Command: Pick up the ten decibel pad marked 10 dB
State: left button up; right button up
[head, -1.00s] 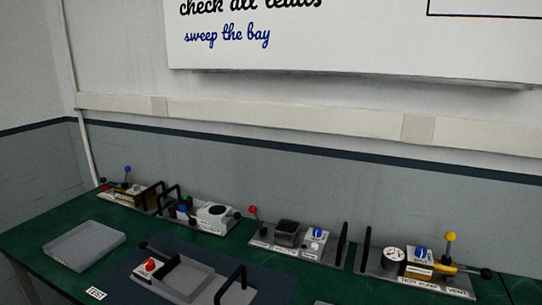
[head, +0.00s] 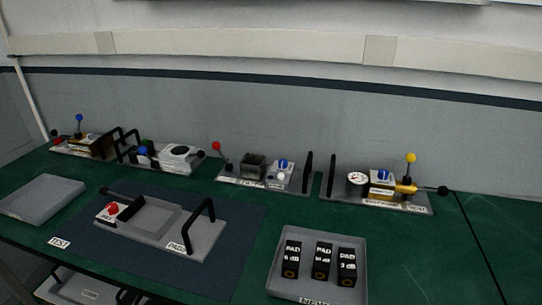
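Three black pads with white lettering stand upright in a grey tray (head: 356,240) at the front right of the bench. The middle pad (head: 322,261) has a two-digit dB label that is small and blurred but looks like 10 dB. The left pad (head: 292,259) seems to read 6 dB and the right pad (head: 347,267) seems to read 3 dB. Each has a brassy ring low on its front. Neither of my grippers is in view.
A grey fixture with a black handle (head: 199,222) and a red knob sits on a dark mat (head: 240,230) left of the tray. An empty grey tray (head: 42,197) is at far left. Instruments with levers line the back. Green bench is clear right of the pad tray.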

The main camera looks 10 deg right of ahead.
aim_at(322, 260)
jog(key=k+l+z, duration=0.25)
jog(key=l, duration=0.4)
jog(key=l+z, duration=0.25)
jog(key=l, duration=0.4)
